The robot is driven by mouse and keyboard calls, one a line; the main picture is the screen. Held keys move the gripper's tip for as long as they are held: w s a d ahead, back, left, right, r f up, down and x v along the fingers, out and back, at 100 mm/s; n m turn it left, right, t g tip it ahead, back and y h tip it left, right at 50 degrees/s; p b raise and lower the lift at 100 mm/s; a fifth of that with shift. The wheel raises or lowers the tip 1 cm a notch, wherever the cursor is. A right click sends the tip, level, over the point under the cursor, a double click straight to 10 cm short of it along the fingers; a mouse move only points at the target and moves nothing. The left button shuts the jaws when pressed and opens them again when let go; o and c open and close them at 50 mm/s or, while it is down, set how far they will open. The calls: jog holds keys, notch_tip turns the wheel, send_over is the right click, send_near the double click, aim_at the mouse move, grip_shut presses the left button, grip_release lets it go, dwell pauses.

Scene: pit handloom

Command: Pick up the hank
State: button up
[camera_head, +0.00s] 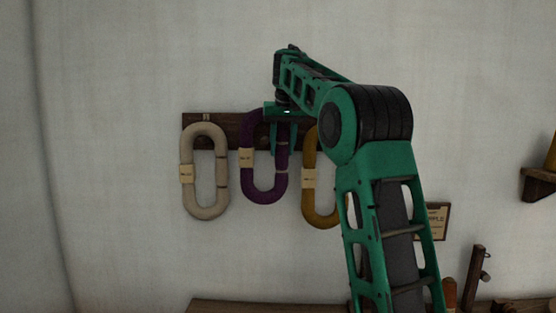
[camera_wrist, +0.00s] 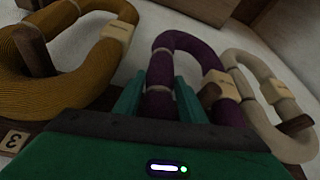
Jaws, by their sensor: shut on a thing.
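A purple hank (camera_head: 264,194) hangs in the middle of a dark wooden peg rail (camera_head: 190,126) on the wall, with a pale tag on its left side. My gripper (camera_head: 280,140) is at the upper right part of this hank. In the wrist view, the two green fingers of my gripper (camera_wrist: 160,102) are on either side of the purple hank (camera_wrist: 185,42), shut on it near a pale band. A wooden peg shows beside the purple hank's tag. I cannot tell whether the hank still rests on its peg.
A cream hank (camera_head: 221,172) hangs to the left and a mustard hank (camera_head: 310,200) to the right, partly behind my arm. The mustard hank (camera_wrist: 60,90) and cream hank (camera_wrist: 267,85) flank my gripper in the wrist view. A wooden surface (camera_head: 250,306) lies below.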

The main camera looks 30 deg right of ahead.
notch_tip(320, 180, up, 2)
jog(key=shift+r, duration=0.1)
jog(key=shift+s+a, duration=0.1)
jog(key=shift+s, duration=0.05)
jog(key=s+a, duration=0.5)
jog(key=s, duration=0.3)
jog(key=s+a, duration=0.5)
jog(key=s, duration=0.3)
jog(key=shift+a, duration=0.35)
jog(key=shift+f, duration=0.2)
